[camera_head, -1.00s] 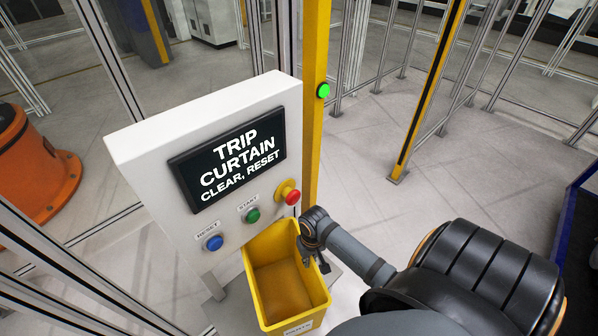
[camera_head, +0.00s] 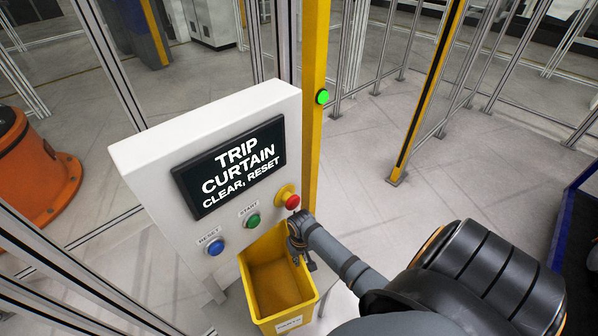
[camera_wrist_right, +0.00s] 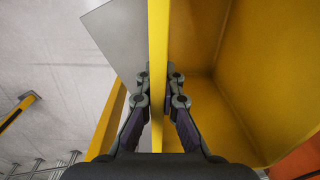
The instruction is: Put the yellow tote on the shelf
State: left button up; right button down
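The yellow tote (camera_head: 310,299) is upright and looks empty, just below and in front of the white control panel. A white label is on its near wall. My right gripper (camera_head: 300,258) is at the tote's right wall. In the right wrist view, my right gripper (camera_wrist_right: 160,85) has one finger on each side of the yellow tote's wall (camera_wrist_right: 158,40) and is closed on it. Whether the tote hangs or rests on something cannot be told. My left gripper is out of view. I cannot make out a shelf for certain.
The white control panel (camera_head: 140,158) has blue, green and red buttons close above the tote. A yellow post (camera_head: 315,50) with a green light stands behind it. An orange machine base (camera_head: 35,170) is at left. A blue-edged structure (camera_head: 572,215) is at right. Open floor lies between.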

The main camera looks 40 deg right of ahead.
jog(key=shift+f, duration=0.1)
jog(key=c, duration=1.5)
grip_release()
jog(key=r, duration=0.6)
jog(key=r+b, duration=0.1)
jog(key=r, duration=0.5)
jog(key=shift+s+d+b, duration=0.1)
jog(key=shift+d+b, duration=0.1)
jog(key=shift+b, duration=0.1)
